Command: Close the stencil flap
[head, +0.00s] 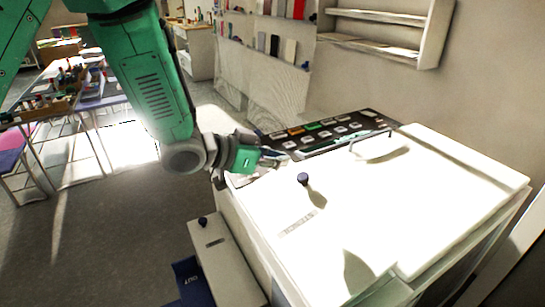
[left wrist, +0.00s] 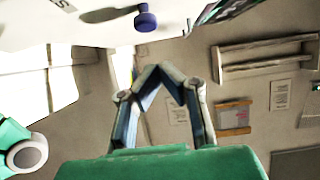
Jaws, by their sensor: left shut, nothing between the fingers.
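A large white machine (head: 440,190) stands at the right in the head view. The knob also shows at the top of the left wrist view (left wrist: 145,18), on a white surface with part of a letter S. I cannot tell for sure which panel is the stencil flap. My left gripper (head: 277,155) is shut and empty at the panel's far left edge, beside the control panel. In the left wrist view its fingertips (left wrist: 160,72) come together.
A dark control panel (head: 325,130) with several keys lies behind the white top. A curved handle (head: 378,150) stands on the top. A lower pale ledge (head: 228,262) has another knob (head: 202,222), beside a blue part marked OUT. Shelves (head: 380,35) hang on the wall.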

